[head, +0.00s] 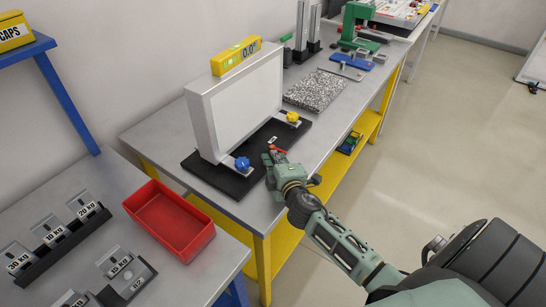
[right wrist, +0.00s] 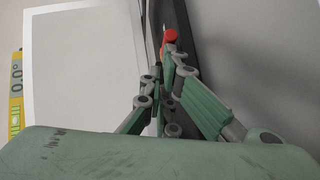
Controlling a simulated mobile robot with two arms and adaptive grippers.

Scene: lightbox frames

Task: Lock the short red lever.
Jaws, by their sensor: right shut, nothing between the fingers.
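The lightbox frame (head: 205,124) stands upright on a black base (head: 219,180) on the grey bench. The red lever (head: 278,149) shows as a small red piece at the front of the base, between the blue knob (head: 243,163) and the yellow knob (head: 293,117). My right gripper (head: 269,157) is shut and empty, right beside the red lever. In the right wrist view the lever's red rounded end (right wrist: 170,36) shows just beyond the fingertips of my right gripper (right wrist: 170,55). I cannot tell whether they touch. My left gripper is not in view.
A red tray (head: 199,244) and labelled weights stand on the nearer bench. A speckled plate (head: 317,91) and a green press (head: 352,25) stand farther along. Floor to the right is clear.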

